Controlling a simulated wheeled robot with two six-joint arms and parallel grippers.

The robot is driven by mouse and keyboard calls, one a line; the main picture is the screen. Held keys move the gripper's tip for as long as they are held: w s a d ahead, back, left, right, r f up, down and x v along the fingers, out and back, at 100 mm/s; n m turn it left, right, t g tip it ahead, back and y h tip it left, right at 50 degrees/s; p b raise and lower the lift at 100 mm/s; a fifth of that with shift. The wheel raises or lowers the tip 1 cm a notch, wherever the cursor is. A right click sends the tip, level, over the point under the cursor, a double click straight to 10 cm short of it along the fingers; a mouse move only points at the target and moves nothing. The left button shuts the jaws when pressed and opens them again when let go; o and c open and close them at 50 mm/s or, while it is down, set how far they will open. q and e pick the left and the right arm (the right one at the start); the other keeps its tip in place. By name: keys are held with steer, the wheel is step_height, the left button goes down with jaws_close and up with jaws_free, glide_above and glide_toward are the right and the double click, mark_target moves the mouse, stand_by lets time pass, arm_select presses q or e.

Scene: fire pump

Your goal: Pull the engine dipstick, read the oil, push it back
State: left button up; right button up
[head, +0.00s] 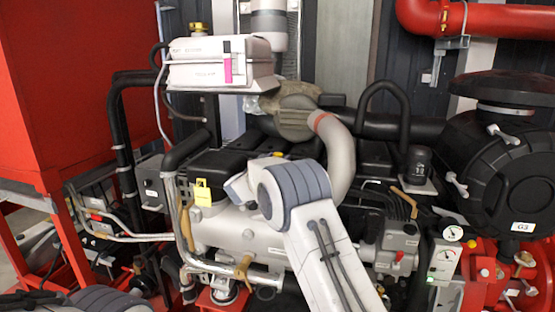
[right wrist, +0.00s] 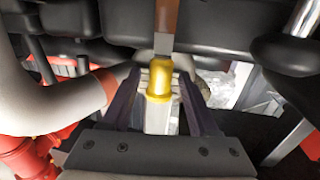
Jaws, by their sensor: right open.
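A yellow cylindrical piece with a wider collar (right wrist: 159,80), which looks like the dipstick's handle, shows in the right wrist view. It sits between the two dark fingers of my right gripper (right wrist: 160,92). The gripper is open, with a gap seen on both sides of the yellow piece. A pale metal strip and an orange-brown band run above it in that view. In the head view, my right arm reaches up to the grey engine (head: 225,236), and its fingers are hidden. A yellow tag (head: 203,194) hangs just left of the arm's end. My left gripper is out of frame.
A white control box (head: 220,62) stands above the engine. A thick grey pipe (head: 338,160) curves down close behind my right arm. A round black housing (head: 503,165) and gauges (head: 452,233) are at right. A red tank (head: 75,85) fills the left side.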

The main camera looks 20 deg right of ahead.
steer(key=b+v, duration=0.3)
steer(key=v, duration=0.7)
